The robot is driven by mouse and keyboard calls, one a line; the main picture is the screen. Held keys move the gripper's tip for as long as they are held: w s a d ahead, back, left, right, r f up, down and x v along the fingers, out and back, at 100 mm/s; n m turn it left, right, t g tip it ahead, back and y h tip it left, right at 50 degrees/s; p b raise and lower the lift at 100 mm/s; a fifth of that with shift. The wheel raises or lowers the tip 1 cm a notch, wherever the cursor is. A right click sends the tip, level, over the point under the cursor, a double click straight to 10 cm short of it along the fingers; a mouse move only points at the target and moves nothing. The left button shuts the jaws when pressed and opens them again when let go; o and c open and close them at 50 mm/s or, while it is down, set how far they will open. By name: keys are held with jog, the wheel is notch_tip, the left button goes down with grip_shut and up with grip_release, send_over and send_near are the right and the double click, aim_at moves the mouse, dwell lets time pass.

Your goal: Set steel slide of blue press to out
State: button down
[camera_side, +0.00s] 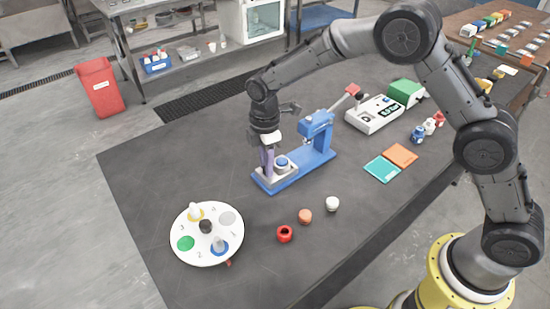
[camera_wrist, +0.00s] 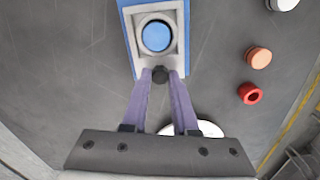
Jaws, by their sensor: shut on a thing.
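The blue press (camera_side: 314,157) stands on the dark table in the side view, its upright at the right end of its base and its lever with a red knob raised. Its steel slide (camera_side: 286,178) lies at the left end of the base, clear of the upright, and carries a round blue piece (camera_side: 281,161). In the wrist view the slide (camera_wrist: 139,45) frames the blue piece (camera_wrist: 156,36). My gripper (camera_wrist: 160,80) points down with its purple fingers shut on the slide's black knob (camera_wrist: 160,75). In the side view my gripper (camera_side: 268,170) partly hides the slide's end.
A white round dial plate (camera_side: 206,253) with coloured spots stands front left. A red ring (camera_side: 285,234), an orange piece (camera_side: 305,216) and a white piece (camera_side: 332,204) lie right of it. Teal (camera_side: 382,169) and orange (camera_side: 401,155) pads lie farther right. The left table area is clear.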

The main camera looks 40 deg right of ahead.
jog(key=shift+a+r, duration=0.1)
jog(key=shift+a, duration=0.25)
jog(key=c, duration=1)
grip_release()
jog(key=o, duration=0.3)
jog(key=shift+d, duration=0.1)
notch_tip(320, 180, up, 14)
jog(key=shift+f, duration=0.1)
